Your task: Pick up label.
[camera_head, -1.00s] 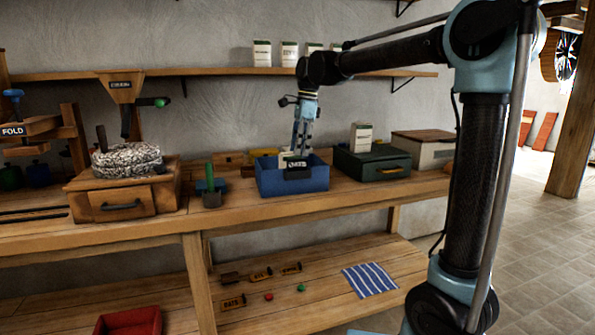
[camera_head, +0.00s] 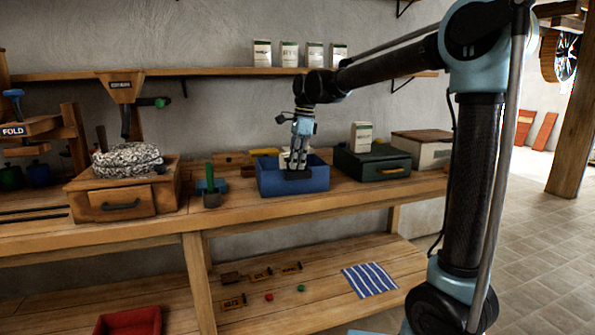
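My gripper (camera_head: 299,167) points down at the blue bin (camera_head: 268,180) on the workbench, with its fingers in front of the bin's front wall. A small dark plate (camera_head: 298,175), looking like a label, is at the fingertips against that wall. Its lettering is not readable now, and the fingers partly cover it. Whether the fingers are open or shut on it is too small to tell. A pale object (camera_head: 284,160) shows behind the fingers at the bin. Several small label plates lie on the lower shelf, one at the front (camera_head: 233,302) and one further back (camera_head: 291,268).
A dark green box (camera_head: 372,166) with a white packet (camera_head: 361,137) on it stands right of the bin. The wall shelf (camera_head: 220,71) with packets runs above. A striped cloth (camera_head: 369,279) lies below.

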